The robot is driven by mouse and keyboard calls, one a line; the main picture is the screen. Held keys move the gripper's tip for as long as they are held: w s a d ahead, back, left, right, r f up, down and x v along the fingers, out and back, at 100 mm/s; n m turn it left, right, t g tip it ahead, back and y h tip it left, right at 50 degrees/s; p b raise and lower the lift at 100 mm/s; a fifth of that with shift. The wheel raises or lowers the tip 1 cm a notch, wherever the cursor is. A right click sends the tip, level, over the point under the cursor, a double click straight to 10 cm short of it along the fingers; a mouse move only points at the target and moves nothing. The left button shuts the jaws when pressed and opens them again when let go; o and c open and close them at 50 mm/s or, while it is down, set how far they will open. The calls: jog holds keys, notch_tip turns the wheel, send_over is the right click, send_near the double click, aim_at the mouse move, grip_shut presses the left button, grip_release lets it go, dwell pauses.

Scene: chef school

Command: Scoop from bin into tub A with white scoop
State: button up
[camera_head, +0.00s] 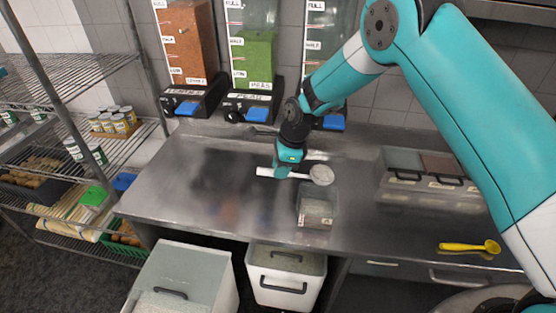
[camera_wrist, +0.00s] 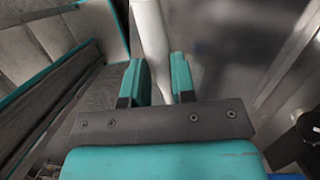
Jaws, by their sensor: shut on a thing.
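My gripper (camera_head: 285,172) is shut on the white scoop (camera_head: 262,172) and holds it by its handle above the steel counter. The scoop's round bowl (camera_head: 321,174) points right and looks filled with pale stuff, above the far edge of a clear tub (camera_head: 316,216). The tub stands on the counter with some pale contents low inside; its label cannot be read. In the wrist view the white handle (camera_wrist: 152,40) runs between the two teal fingers (camera_wrist: 158,82). Two white bins stand under the counter, one in the middle (camera_head: 286,284) and one at left (camera_head: 180,275).
A yellow scoop (camera_head: 469,247) lies on the counter at right. Lidded containers (camera_head: 425,170) stand at the back right. Tall dispensers (camera_head: 187,45) line the wall. A wire shelf (camera_head: 75,75) is at left. The counter's left part (camera_head: 200,190) is clear.

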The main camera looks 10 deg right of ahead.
jog(key=shift+b+x, duration=0.75)
jog(key=shift+x, duration=0.5)
jog(key=t+b, duration=0.1)
jog(key=f+t+y+b, duration=0.1)
jog(key=b, duration=0.1)
jog(key=shift+s+d+f, duration=0.2)
jog(key=shift+d+f, duration=0.05)
jog(key=shift+d, duration=0.15)
jog(key=shift+d+r+m+t+y+b, duration=0.15)
jog(key=shift+r+m+t+y+b, duration=0.25)
jog(key=shift+t+b, duration=0.55)
jog(key=r+t+b, duration=0.1)
jog(key=b, duration=0.2)
jog(key=d+r+m+t+y+b, duration=0.1)
jog(key=t+b, duration=0.1)
jog(key=b, duration=0.1)
jog(key=shift+t, duration=0.25)
jog(key=m+t+b, duration=0.1)
jog(key=b, duration=0.1)
jog(key=d+r+m+t+b, duration=0.1)
jog(key=t+b, duration=0.1)
jog(key=b, duration=0.1)
jog(key=shift+s+d+r+t, duration=0.1)
jog(key=shift+d+r+t, duration=0.1)
jog(key=shift+t, duration=0.1)
jog(key=shift+d+r+m+t+b, duration=0.3)
jog(key=shift+r+m+t+b, duration=0.2)
jog(key=shift+m+t, duration=0.25)
jog(key=shift+r, duration=0.1)
